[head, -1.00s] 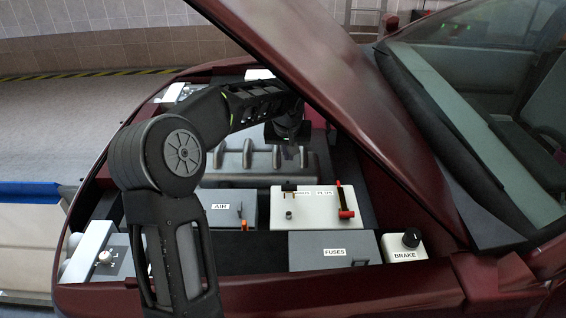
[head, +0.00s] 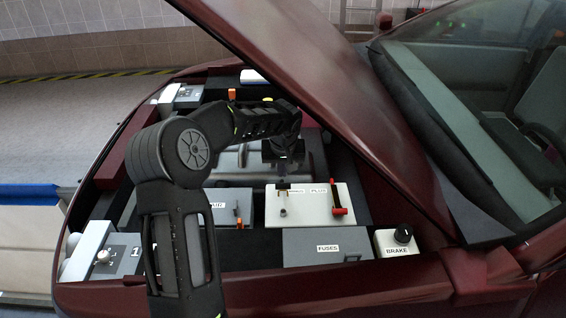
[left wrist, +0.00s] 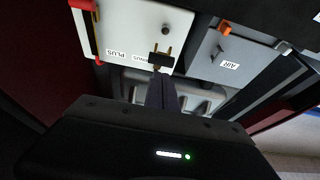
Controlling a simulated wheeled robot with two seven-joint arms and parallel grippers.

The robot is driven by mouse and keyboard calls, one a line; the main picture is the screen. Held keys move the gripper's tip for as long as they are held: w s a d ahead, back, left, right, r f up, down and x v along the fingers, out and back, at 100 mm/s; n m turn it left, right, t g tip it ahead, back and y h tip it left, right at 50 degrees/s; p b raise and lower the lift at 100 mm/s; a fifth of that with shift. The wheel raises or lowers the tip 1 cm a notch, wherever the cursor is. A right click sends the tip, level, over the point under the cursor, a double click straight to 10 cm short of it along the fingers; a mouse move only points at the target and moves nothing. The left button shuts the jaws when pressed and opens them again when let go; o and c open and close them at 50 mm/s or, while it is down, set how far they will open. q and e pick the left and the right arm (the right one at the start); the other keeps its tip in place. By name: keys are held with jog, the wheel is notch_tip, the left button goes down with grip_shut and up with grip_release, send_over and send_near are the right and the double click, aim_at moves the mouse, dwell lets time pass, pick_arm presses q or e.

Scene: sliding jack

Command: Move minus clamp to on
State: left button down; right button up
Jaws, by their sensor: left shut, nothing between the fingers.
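The white battery box (head: 310,213) stands in the engine bay, with a MINUS label (head: 297,191) and a PLUS label (head: 318,191). The black minus clamp (head: 283,186) is at its back left, apart from the small metal post (head: 283,211) nearer the front. In the left wrist view the minus clamp (left wrist: 161,60) is a dark bar with two brass-coloured prongs. My left gripper (head: 283,172) is shut and empty, pointing down, its fingertips close to the clamp's back side. Whether they touch cannot be told. The red plus clamp (head: 338,198) is at the right. My right gripper is not in view.
The grey AIR box (head: 222,205) with an orange lever is left of the battery. The grey FUSES box (head: 330,246) and the BRAKE knob box (head: 398,243) are in front. The raised dark red hood (head: 320,80) slants over the bay close to my left arm.

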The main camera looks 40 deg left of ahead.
aim_at(282, 184)
pick_arm(q)
jog(key=x, duration=0.3)
jog(key=shift+w+a+f+p, duration=0.2)
jog(key=shift+w+p, duration=0.1)
jog(key=shift+w, duration=0.1)
jog(key=shift+f, duration=0.15)
jog(key=shift+s, duration=0.15)
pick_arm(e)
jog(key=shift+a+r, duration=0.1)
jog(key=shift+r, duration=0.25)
pick_arm(q)
jog(key=shift+s+d, duration=0.15)
jog(key=shift+s, duration=0.1)
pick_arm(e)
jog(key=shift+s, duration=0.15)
